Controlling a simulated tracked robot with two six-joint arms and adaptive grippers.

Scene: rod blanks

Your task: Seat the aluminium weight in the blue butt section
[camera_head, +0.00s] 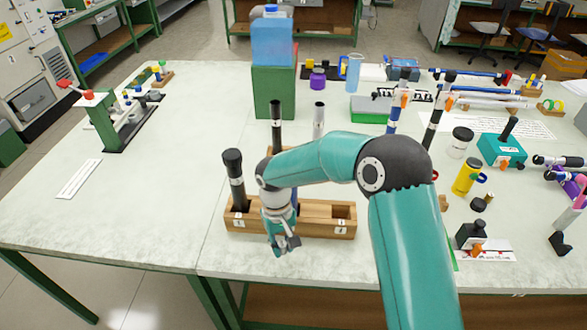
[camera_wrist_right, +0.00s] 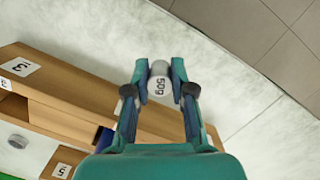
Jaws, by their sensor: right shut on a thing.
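My right gripper (camera_head: 284,246) is in front of the wooden rack (camera_head: 328,231), low over the near part of the table. In the right wrist view my right gripper (camera_wrist_right: 160,84) is shut on a small silvery weight marked 50g (camera_wrist_right: 159,88), held between its fingertips. In the head view I cannot make out the weight clearly. A narrow blue part (camera_head: 294,197) shows just behind my right wrist at the rack. It may be the blue butt section, but my arm hides most of it. My left gripper is not in view.
A dark upright rod (camera_head: 236,178) stands in the rack's left end; more rods (camera_head: 276,118) rise behind my arm. A green block (camera_head: 274,92) with a blue bottle (camera_head: 272,42) stands farther back. Bottles and tools crowd the right side. The table's left part is mostly clear.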

